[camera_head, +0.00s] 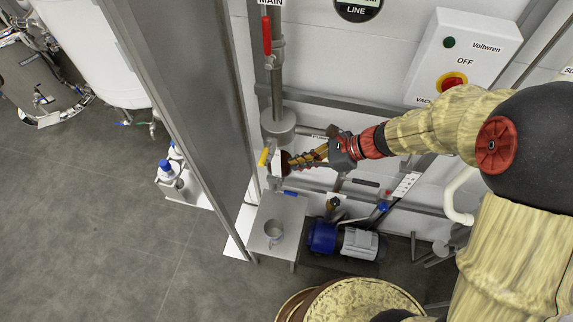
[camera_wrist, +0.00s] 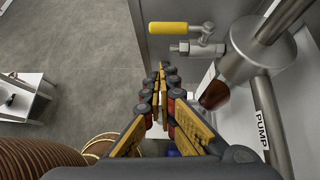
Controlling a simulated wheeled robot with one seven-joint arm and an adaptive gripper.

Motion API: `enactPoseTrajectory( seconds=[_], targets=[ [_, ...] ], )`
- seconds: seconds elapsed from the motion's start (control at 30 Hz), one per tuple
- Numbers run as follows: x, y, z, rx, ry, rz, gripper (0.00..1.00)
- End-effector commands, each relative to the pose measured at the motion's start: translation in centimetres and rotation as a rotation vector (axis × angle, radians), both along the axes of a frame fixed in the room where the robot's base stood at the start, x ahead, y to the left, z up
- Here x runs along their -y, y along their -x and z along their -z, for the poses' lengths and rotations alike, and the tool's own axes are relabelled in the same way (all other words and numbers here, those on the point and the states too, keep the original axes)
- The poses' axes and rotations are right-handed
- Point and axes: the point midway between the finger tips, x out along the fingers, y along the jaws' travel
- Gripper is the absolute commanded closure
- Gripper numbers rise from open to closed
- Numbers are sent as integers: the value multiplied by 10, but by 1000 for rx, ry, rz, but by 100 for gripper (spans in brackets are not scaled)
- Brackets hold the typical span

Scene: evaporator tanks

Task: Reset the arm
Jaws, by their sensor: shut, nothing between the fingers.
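My arm reaches in from the right in the head view, bent at a dark joint with a red cap. My gripper (camera_head: 291,162) is in front of the wall pipework, close to a yellow-handled valve (camera_head: 264,157). In the wrist view my gripper (camera_wrist: 162,72) has its yellow and black fingers drawn together at the tips, with nothing between them. The yellow valve handle (camera_wrist: 168,28) is beyond the fingertips there, apart from them. A steel pipe labelled PUMP (camera_wrist: 268,120) runs close on the right.
A red-handled valve (camera_head: 267,34) is on the pipe above. A control box (camera_head: 462,55) with a red knob hangs on the wall. A small shelf (camera_head: 283,222) holds a metal cup (camera_head: 273,231). A blue and grey pump (camera_head: 340,240) is below. The grey floor (camera_head: 90,225) at left is largely open.

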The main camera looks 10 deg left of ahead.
Motion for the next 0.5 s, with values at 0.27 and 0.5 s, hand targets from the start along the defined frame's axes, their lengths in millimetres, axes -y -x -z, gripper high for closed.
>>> enactPoseTrajectory(
  seconds=[0.27, 0.5],
  targets=[
    [40, 4, -31, -4, 1, 2, 100],
    [52, 6, -41, -6, 2, -1, 100]
  ],
)
